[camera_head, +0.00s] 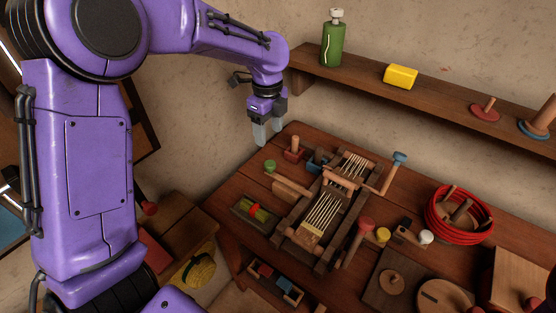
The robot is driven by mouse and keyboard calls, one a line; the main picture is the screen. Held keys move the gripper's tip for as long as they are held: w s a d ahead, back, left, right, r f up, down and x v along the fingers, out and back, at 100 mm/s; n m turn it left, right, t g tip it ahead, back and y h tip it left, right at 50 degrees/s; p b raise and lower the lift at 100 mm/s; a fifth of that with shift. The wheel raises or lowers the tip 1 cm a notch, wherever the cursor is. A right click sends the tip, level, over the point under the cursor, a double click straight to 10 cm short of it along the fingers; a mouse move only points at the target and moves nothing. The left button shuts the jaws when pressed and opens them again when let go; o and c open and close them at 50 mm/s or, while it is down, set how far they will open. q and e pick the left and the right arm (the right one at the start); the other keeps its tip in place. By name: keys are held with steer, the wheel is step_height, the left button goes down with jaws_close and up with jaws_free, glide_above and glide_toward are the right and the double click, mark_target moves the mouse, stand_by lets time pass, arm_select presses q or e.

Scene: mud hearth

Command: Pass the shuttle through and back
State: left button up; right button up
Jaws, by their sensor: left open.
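A small wooden loom (322,212) with pale warp threads stands on the wooden table (228,197). Left of it, a shallow tray (241,217) holds a yellow-green piece with a red band (255,210), which may be the shuttle; I cannot tell for sure. A plain wooden bar (291,187) lies against the loom's left side. My left gripper (267,132) is open and empty, pointing down above the table's far left edge, apart from the loom and tray. My right gripper is not in view.
A blue-topped handle (399,158) and a red-topped handle (365,224) stick up beside the loom. A wall shelf (440,98) carries a green bottle (333,45) and a yellow block (400,76).

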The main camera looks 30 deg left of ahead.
mark_target(270, 163)
arm_select(q)
step_height(270, 163, down, 11)
steer(key=shift+w+a+f, duration=0.1)
steer(key=shift+f, duration=0.05)
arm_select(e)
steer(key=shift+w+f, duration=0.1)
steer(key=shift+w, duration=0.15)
